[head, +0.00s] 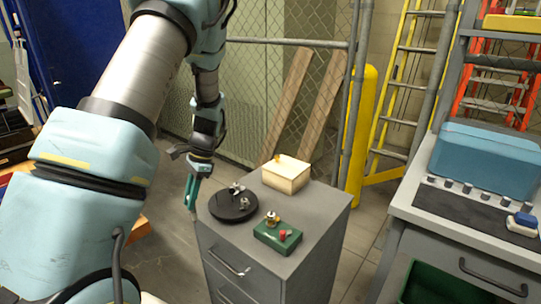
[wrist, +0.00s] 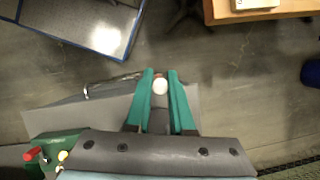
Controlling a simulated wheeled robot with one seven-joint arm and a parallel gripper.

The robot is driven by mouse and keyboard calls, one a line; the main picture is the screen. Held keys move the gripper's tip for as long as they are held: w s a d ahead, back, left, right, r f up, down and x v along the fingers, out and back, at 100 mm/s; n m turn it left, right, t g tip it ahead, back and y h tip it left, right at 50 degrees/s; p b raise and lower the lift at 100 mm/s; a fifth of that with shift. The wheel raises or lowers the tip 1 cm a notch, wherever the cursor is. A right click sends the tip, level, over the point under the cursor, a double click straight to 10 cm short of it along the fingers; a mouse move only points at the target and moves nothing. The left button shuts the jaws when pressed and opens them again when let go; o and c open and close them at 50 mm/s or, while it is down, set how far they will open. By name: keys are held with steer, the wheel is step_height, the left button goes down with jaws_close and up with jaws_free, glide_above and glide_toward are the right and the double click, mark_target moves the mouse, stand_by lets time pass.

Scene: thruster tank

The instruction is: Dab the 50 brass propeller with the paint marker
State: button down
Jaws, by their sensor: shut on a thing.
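My gripper (head: 192,192) has green fingers and hangs just left of the grey drawer cabinet, pointing down. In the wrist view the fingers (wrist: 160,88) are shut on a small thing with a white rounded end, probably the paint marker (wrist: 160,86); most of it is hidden. A brass-coloured piece (head: 271,218) stands on a green block (head: 268,238) on the cabinet. Another brass-coloured piece (head: 279,158) shows at the cream box. Small silvery parts (head: 237,188) are on a black round plate (head: 226,208). I cannot tell which piece is the 50 propeller.
The cabinet top (head: 318,205) has free room at its right. The cream box (head: 290,172) is at its back. A bench with a blue case (head: 483,158) stands right; a yellow post (head: 361,130) stands behind.

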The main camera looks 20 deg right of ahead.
steer(key=s+d+r+m+t+h+p, duration=0.1)
steer(key=s+d+r+m+t, duration=0.1)
steer(key=s+d+m, duration=0.3)
steer(key=s+d+r+m+t+h, duration=0.2)
steer(key=s+d+r+m, duration=0.3)
steer(key=d+m, duration=0.8)
steer(key=shift+d+t+p, duration=0.35)
steer(key=shift+d+t, duration=0.35)
steer(key=shift+d, duration=0.3)
steer(key=shift+f, duration=0.65)
stand_by(1.7)
steer(key=shift+r+p, duration=2.3)
steer(key=shift+r, duration=0.25)
